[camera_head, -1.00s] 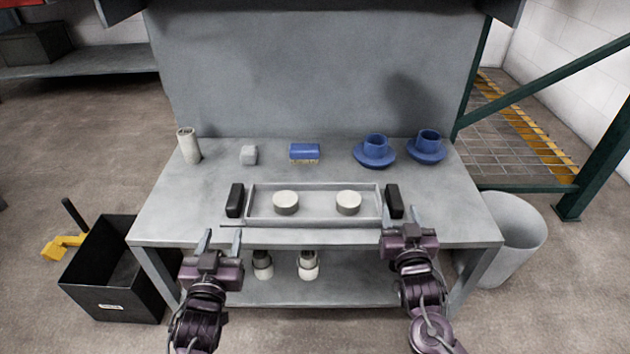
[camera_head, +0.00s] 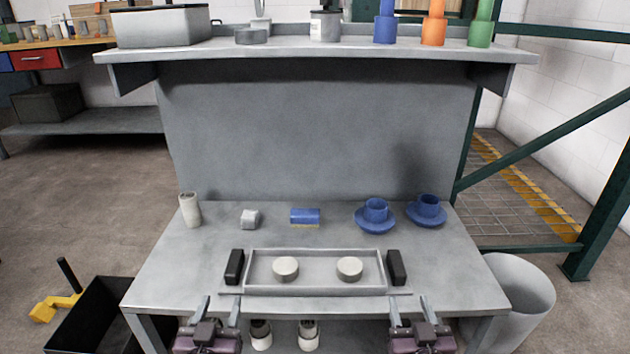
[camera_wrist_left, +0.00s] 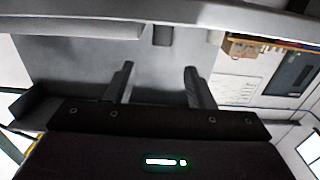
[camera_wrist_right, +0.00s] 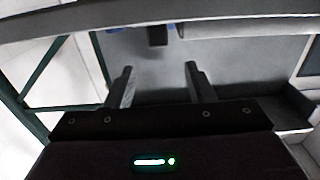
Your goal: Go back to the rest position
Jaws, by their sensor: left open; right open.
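My left gripper (camera_head: 218,311) is open and empty at the front left edge of the grey workbench (camera_head: 165,285). My right gripper (camera_head: 408,311) is open and empty at the bench's front right edge. Both also show open in the left wrist view (camera_wrist_left: 158,84) and the right wrist view (camera_wrist_right: 160,84). The grey tray (camera_head: 316,288) rests on the bench between and beyond them, with a black handle at each end. Two pale round pieces (camera_head: 285,268) (camera_head: 349,267) sit in it. Neither gripper touches the tray's handles.
A beige cylinder (camera_head: 190,211), a grey block (camera_head: 250,219), a blue brush (camera_head: 305,217) and two blue cups on saucers (camera_head: 375,215) (camera_head: 427,210) stand along the back. An upper shelf (camera_head: 290,52) holds several items. A bin (camera_head: 525,290) stands at right, a black box (camera_head: 100,310) at left.

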